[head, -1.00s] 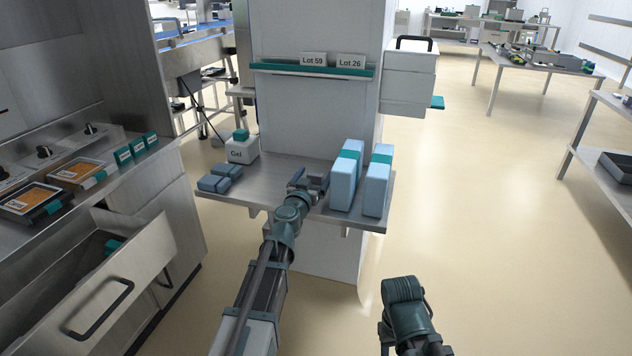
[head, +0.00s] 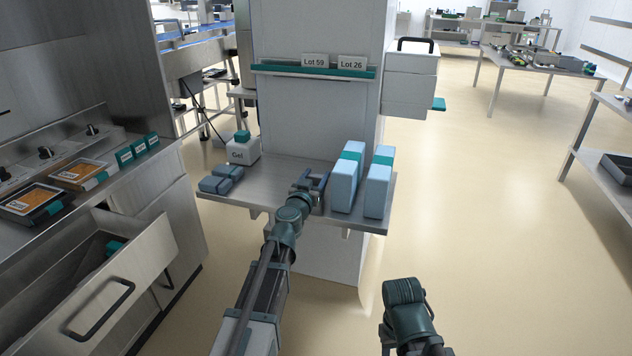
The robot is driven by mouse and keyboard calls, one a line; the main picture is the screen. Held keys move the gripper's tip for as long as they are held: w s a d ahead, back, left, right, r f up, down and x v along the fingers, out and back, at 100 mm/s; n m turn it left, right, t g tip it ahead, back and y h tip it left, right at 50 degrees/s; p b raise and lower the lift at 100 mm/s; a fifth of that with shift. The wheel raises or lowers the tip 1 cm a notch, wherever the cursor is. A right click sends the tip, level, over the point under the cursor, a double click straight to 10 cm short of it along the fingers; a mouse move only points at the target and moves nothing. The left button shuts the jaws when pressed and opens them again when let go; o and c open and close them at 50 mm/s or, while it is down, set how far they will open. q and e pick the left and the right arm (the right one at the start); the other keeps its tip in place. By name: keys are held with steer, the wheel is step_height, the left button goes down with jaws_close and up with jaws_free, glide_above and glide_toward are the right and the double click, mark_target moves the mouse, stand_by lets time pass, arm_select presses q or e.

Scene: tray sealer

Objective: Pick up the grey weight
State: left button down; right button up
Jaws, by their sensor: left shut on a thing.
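My left gripper (head: 314,184) is over the steel wall shelf (head: 262,186), left of two tall pale-blue packs. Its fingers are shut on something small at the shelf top. The gripper and wrist hide most of it, so its shape does not show; no other grey weight shows clearly on the shelf. My right arm shows at the bottom right of the head view, low over the floor, but its fingers do not show.
The two blue packs (head: 348,178) (head: 379,184) stand close to the right of the gripper. An open drawer (head: 128,278) juts out at left.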

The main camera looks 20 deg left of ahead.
mark_target(313, 176)
arm_select(q)
steer(key=shift+r, duration=0.1)
arm_select(e)
steer(key=shift+r, duration=0.1)
arm_select(q)
steer(key=shift+s+a+r+p, duration=0.2)
steer(key=shift+p, duration=0.15)
step_height(313, 176, up, 7)
steer(key=p, duration=0.6)
steer(key=shift+s+a+p, duration=0.1)
steer(key=shift+p, duration=0.3)
steer(key=s+a, duration=1.3)
steer(key=a, duration=0.1)
steer(key=shift+f, duration=0.3)
arm_select(e)
step_height(313, 176, up, 7)
steer(key=shift+a, duration=0.15)
